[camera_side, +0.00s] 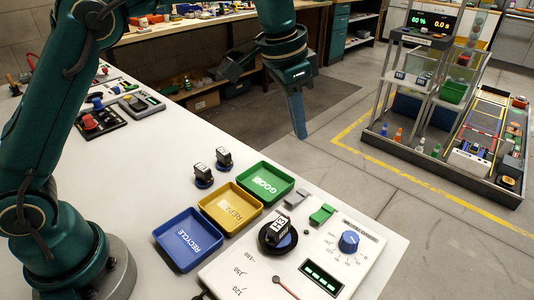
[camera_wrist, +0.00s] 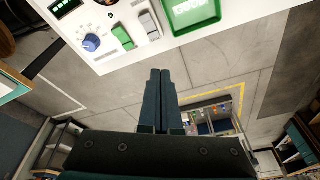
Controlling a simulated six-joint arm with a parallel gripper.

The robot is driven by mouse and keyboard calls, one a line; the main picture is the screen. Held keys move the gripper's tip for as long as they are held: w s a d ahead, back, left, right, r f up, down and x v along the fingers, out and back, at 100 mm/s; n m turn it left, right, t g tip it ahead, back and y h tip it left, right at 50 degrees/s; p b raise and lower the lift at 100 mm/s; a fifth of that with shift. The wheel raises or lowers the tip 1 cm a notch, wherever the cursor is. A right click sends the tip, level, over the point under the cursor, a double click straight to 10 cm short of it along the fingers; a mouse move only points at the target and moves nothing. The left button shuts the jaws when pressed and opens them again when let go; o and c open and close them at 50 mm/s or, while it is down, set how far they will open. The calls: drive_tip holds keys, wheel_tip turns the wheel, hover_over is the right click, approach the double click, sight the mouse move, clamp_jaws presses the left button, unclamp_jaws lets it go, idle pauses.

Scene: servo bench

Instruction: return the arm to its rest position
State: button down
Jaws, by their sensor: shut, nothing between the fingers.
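My gripper (camera_side: 298,133) hangs in the air beyond the far edge of the white bench (camera_side: 150,150) in the side view, its fingers pointing down. In the wrist view my gripper (camera_wrist: 160,76) shows its two fingers side by side and closed, with nothing between them. It is apart from everything on the bench.
On the bench are a blue tray (camera_side: 188,240), a yellow tray (camera_side: 230,208), a green tray (camera_side: 264,184) and a white tester panel (camera_side: 260,262). A servo marked H3 (camera_side: 278,228) sits on the panel. Two small servos (camera_side: 204,175) stand behind the trays. Floor lies below my gripper.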

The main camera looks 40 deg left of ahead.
drive_tip(key=s+a+r+n+t, duration=0.1)
drive_tip(key=s+a+r, duration=0.25)
drive_tip(key=s, duration=0.25)
drive_tip(key=s+a+r+n+t, duration=0.1)
drive_tip(key=s+a+r+t, duration=0.1)
drive_tip(key=s+r, duration=0.3)
drive_tip(key=s+a+f+n+y, duration=0.1)
drive_tip(key=s+a+f+n, duration=0.1)
drive_tip(key=s+f, duration=0.7)
drive_tip(key=shift+s+n, duration=0.8)
drive_tip(key=shift+s, duration=0.05)
